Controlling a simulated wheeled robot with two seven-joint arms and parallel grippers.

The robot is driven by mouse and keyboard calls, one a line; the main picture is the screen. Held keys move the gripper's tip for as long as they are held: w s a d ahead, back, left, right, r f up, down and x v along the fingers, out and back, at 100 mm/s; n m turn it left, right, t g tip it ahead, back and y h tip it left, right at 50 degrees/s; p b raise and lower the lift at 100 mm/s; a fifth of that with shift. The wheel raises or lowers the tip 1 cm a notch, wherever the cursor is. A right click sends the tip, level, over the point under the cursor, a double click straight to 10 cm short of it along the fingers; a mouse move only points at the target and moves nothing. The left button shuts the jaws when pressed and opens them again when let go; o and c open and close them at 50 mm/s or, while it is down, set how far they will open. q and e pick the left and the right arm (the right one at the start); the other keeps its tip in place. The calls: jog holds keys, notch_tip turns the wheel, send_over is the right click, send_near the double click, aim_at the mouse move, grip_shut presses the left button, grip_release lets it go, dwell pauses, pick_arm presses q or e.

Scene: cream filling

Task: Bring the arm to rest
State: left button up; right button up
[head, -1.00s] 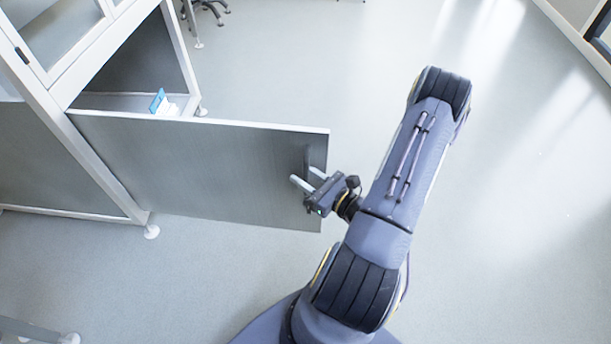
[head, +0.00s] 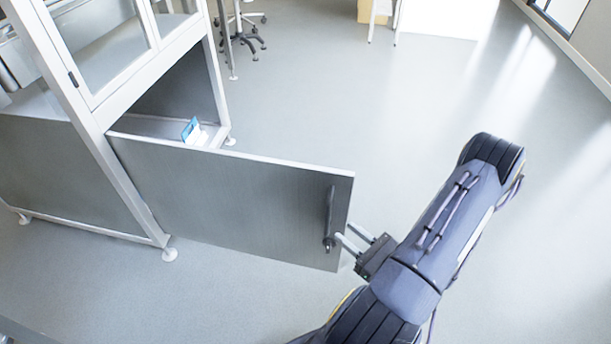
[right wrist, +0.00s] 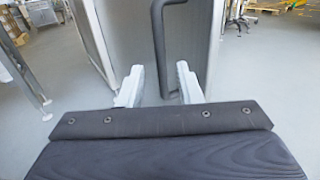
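My right gripper (head: 353,240) is in the lower right of the head view, beside the free end of an open grey cabinet door (head: 240,200). Its two fingers point left toward the door's dark vertical handle (head: 329,218). My left gripper does not show.
The cabinet (head: 100,130) has a white frame and stands at the left. A small blue-and-white item (head: 191,130) sits inside it. A wheeled chair (head: 243,35) is at the back.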

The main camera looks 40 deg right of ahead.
jog(key=w+a+r+n+g+y, duration=0.4)
jog(key=a+r+n+g+y, duration=0.2)
jog(key=a+r+n+y, duration=0.55)
jog(key=s+a+r+n+g+h, duration=0.35)
jog(key=s+a+n+g, duration=0.5)
jog(key=n, duration=0.85)
notch_tip(320, 180, up, 29)
jog(key=w+d+n+t+h+p, duration=0.2)
jog(key=n+h+p, duration=0.3)
jog(key=p, duration=2.1)
jog(key=shift+w+r, duration=0.15)
jog(key=shift+d, duration=0.1)
